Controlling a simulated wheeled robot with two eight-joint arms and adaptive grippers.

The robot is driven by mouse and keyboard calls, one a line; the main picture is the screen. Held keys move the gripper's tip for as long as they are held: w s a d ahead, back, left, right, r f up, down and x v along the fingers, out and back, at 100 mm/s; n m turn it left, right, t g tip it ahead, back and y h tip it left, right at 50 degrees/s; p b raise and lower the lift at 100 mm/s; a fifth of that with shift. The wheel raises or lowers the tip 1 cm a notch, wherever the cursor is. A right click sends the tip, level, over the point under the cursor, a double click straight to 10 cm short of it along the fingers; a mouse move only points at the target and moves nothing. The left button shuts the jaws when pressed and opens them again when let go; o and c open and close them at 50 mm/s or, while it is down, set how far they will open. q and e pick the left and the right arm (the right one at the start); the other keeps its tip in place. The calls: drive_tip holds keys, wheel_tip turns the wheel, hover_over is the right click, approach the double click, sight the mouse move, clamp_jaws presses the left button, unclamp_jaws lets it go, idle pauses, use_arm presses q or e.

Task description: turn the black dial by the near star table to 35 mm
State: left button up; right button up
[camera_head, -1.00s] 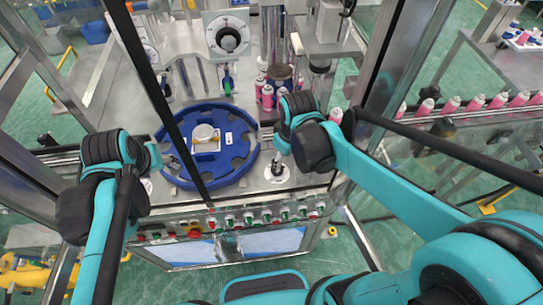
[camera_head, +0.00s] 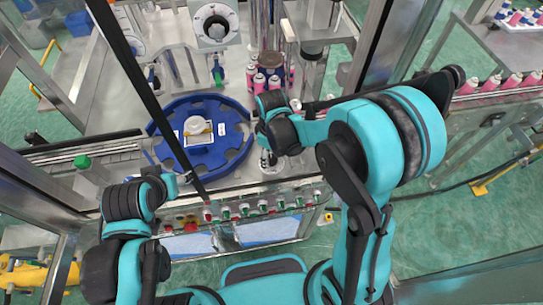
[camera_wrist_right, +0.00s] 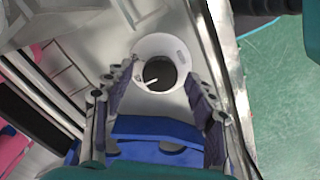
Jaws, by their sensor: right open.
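The black dial (camera_head: 269,163) sits on a white round plate to the right of the blue star table (camera_head: 166,163), near the front edge of the machine. In the right wrist view the dial (camera_wrist_right: 158,72) shows as a dark knob with a white pointer inside a white ring; the scale is too small to read. My right gripper (camera_wrist_right: 160,85) is open, its two fingers on either side of the dial in the picture; I cannot tell whether they touch it. In the head view my right gripper (camera_head: 266,143) is just above the dial. My left gripper (camera_head: 172,186) is at the front left, its fingers unclear.
A row of buttons (camera_head: 245,210) runs along the front edge. A second dial (camera_head: 214,28) with a white face is at the back. A dark frame bar (camera_head: 150,95) crosses the view.

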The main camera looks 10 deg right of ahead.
drive_tip(key=shift+f, duration=0.1)
drive_tip(key=c, duration=1.2)
drive_tip(key=shift+o, duration=0.2)
drive_tip(key=shift+m, duration=0.4)
drive_tip(key=m+b, duration=0.1)
drive_tip(key=m, duration=0.3)
drive_tip(key=shift+b, duration=0.3)
drive_tip(key=m+b, duration=0.1)
drive_tip(key=m, duration=0.4)
drive_tip(key=o, duration=1.2)
drive_tip(key=shift+c, duration=0.2)
